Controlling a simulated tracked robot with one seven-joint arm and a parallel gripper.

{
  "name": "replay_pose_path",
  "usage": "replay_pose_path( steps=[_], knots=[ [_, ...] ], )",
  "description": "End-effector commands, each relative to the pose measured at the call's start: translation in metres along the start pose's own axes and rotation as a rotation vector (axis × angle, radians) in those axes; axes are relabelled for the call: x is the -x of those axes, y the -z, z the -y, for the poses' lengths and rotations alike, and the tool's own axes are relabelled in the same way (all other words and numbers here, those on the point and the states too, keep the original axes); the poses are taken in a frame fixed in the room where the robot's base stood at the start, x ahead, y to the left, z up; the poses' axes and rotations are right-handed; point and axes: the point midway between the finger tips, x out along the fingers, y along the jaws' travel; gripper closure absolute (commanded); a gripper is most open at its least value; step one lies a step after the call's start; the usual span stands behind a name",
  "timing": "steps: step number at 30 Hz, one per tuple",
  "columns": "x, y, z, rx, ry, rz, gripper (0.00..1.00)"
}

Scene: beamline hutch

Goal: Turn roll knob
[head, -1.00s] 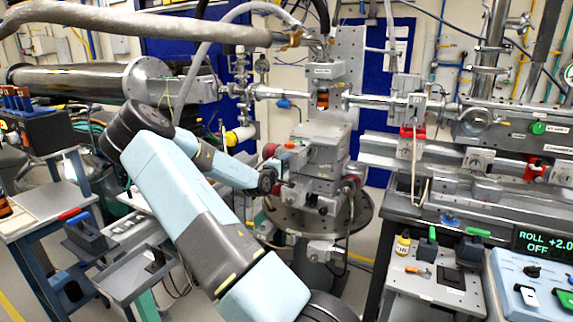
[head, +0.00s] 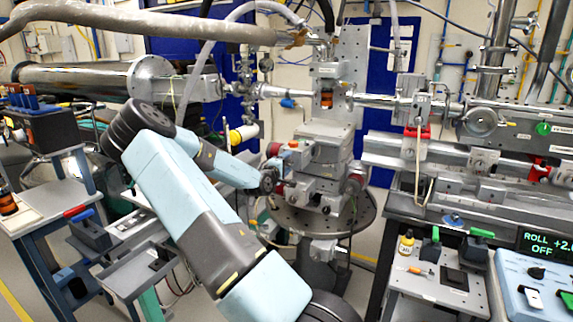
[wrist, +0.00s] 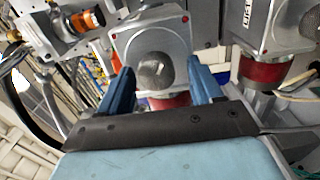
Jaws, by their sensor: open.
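In the wrist view a round grey knob (wrist: 153,72) with a pale mark sits on the face of a grey housing (wrist: 133,42). My gripper (wrist: 160,75) is open, its two blue fingers at the left and right of the knob with gaps on both sides. I cannot tell the depth between fingertips and knob. In the head view my gripper (head: 272,181) is small and dark beside the stage stack (head: 318,160); the knob is not clear there. A display (head: 546,244) at the right edge reads "ROLL +2." and "OFF", cut off by the frame.
Another labelled housing (wrist: 270,25) with a red collar (wrist: 258,72) stands close on the right in the wrist view. A blue-white control box (head: 530,285) and a perforated plate (head: 430,277) are at the lower right. A cart (head: 45,205) stands at the left.

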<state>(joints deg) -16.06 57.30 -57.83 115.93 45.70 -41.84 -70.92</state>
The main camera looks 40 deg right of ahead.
Motion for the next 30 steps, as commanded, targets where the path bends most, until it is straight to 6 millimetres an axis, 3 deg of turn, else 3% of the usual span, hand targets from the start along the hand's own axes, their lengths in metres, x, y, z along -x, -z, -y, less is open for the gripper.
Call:
replay_pose_path(
  steps=[21,30],
  knots=[
    [0.110,0.005,0.002,0.002,0.002,-0.005,0.35],
    [0.132,0.005,0.002,0.002,0.001,-0.004,0.35]
  ],
)
